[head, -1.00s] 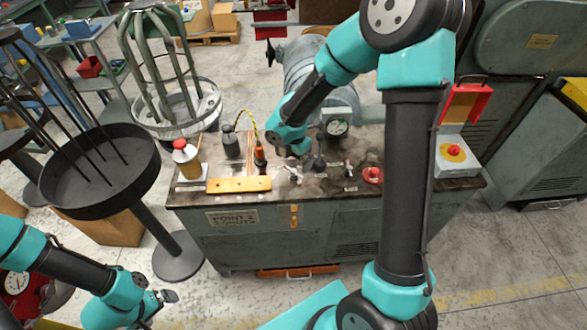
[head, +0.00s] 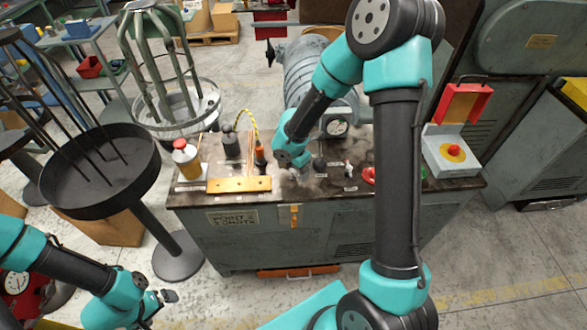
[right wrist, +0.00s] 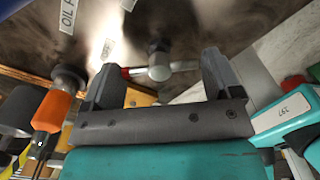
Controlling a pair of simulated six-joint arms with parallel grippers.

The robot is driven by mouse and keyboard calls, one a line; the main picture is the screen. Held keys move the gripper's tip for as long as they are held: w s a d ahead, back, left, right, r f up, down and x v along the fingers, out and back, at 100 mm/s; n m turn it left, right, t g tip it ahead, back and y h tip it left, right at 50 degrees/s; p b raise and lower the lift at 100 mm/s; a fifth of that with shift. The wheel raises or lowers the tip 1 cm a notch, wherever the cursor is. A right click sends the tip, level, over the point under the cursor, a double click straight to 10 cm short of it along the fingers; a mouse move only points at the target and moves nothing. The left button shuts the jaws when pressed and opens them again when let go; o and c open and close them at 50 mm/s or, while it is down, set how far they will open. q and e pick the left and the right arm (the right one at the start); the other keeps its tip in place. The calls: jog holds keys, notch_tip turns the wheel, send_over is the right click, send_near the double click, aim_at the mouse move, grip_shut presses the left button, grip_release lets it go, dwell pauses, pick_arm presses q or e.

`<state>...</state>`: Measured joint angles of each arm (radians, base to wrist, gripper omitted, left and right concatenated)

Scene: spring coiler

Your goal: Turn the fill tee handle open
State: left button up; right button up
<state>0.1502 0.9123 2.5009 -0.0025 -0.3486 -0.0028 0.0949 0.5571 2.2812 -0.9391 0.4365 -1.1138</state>
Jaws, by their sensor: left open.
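A silver tee handle with a red section (right wrist: 160,68) shows in the right wrist view, just beyond and between the spread fingers of my right gripper (right wrist: 163,82). I cannot tell whether the fingers touch it. In the head view my right gripper (head: 297,173) is low over the bench top and partly hides the tee handle there. A second small handle (head: 348,170) stands to its right. A label reading "OIL F" (right wrist: 67,14) lies near the tee handle. My left gripper (head: 168,296) is open and empty, off the bench at lower left.
An orange-handled tool (right wrist: 52,108) and a yellow plate (head: 238,185) are left of my right gripper. A bottle with a red cap (head: 186,158) stands further left. A gauge (head: 337,127) is behind.

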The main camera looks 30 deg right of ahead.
jog(key=shift+c, duration=1.4)
jog(key=shift+m, duration=0.3)
jog(key=m, duration=0.7)
jog(key=shift+m, duration=0.4)
jog(key=m, duration=0.4)
jog(key=shift+m, duration=0.3)
jog(key=m, duration=0.5)
jog(key=o, duration=0.8)
jog(key=shift+c, duration=0.2)
